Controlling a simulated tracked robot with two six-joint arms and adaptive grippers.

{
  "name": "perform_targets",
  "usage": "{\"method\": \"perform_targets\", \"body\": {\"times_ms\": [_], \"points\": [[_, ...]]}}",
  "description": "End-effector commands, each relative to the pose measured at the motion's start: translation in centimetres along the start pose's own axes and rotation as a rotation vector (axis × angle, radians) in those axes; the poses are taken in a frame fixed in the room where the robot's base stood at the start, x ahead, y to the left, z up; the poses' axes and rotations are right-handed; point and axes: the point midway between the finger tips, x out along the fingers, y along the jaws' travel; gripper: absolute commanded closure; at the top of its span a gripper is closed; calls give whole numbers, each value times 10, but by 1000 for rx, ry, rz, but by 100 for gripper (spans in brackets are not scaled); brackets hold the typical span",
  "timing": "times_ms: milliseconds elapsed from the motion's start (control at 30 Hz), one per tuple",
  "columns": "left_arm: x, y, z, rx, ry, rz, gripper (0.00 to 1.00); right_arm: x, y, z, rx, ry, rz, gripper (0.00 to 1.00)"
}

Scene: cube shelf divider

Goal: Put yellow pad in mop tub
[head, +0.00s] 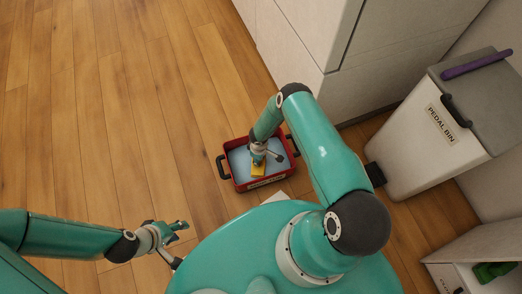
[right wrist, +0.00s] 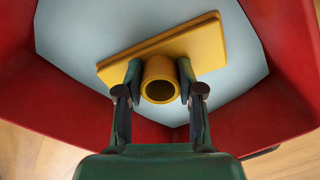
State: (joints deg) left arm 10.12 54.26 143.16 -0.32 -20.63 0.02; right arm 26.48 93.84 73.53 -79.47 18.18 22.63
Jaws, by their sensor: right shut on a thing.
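The mop tub (head: 232,185) is a red tray with black handles and a pale blue inside, on the floor near the middle of the head view. The yellow pad (head: 259,171) is within the tub's walls; it has a flat plate and a round tube handle. My right gripper (head: 258,156) is shut on that handle, one finger on each side in the right wrist view (right wrist: 159,80). The plate looks tilted there, over the pale blue inside; I cannot tell whether it touches the bottom. My left gripper (head: 182,243) is open and empty, left of the tub.
A white pedal bin (head: 412,140) with a purple object (head: 475,64) on its grey lid stands at right. A pale cabinet (head: 310,40) stands behind the tub. A green cloth (head: 492,270) lies in a white unit at lower right. The wooden floor at left is clear.

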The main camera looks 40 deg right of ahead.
Motion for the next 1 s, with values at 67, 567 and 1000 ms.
{"method": "perform_targets", "body": {"times_ms": [67, 567, 1000], "points": [[-1, 0, 0, 0, 0, 0, 60, -1, 1, 0, 1, 1, 1, 100], [0, 0, 0, 0, 1, 0, 60, 0, 1, 0, 2, 0, 0, 38], [-20, 7, 0, 0, 0, 0, 60, -35, 1, 0, 1, 1, 1, 38]]}}
